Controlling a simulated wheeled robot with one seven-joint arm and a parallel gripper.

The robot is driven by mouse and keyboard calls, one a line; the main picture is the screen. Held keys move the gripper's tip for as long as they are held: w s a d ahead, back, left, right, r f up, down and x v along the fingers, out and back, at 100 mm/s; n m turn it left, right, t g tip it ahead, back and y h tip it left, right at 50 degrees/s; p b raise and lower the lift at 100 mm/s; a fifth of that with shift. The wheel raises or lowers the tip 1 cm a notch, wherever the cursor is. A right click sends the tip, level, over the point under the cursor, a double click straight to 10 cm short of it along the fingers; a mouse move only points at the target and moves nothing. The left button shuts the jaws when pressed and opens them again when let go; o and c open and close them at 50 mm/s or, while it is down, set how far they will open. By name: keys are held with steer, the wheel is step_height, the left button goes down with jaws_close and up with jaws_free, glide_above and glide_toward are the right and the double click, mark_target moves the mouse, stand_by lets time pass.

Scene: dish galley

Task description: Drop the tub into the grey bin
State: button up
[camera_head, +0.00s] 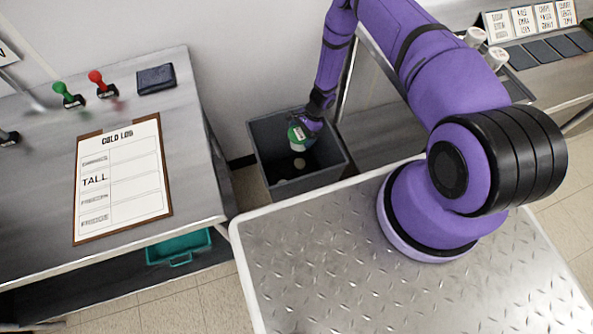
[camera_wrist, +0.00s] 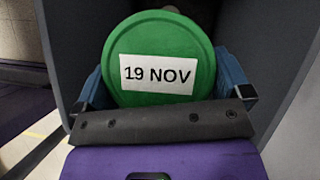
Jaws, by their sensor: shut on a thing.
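The tub (camera_head: 298,144) is white with a green lid, and it is held over the open mouth of the grey bin (camera_head: 258,150). In the wrist view the tub's green lid (camera_wrist: 160,38) fills the middle and bears a white label reading "19 NOV". My gripper (camera_head: 307,128) is shut on the tub, with one finger on each side of it in the wrist view (camera_wrist: 166,95). The bin stands on the floor between the two counters. A small pale round thing (camera_head: 281,183) shows low inside the bin, too small to identify.
A steel counter (camera_head: 200,190) at left holds a "COLD LOG" clipboard (camera_head: 122,180), green and red stamps (camera_head: 97,84) and a dark wallet (camera_head: 156,79). A teal crate (camera_head: 180,248) sits below it. White cups (camera_head: 475,38) and cards stand at the back right.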

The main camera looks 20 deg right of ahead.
steer(key=shift+f, duration=0.65)
steer(key=o, duration=0.7)
steer(key=v, duration=1)
steer(key=shift+d+r, duration=0.2)
steer(key=shift+r, duration=0.15)
steer(key=shift+w, duration=0.1)
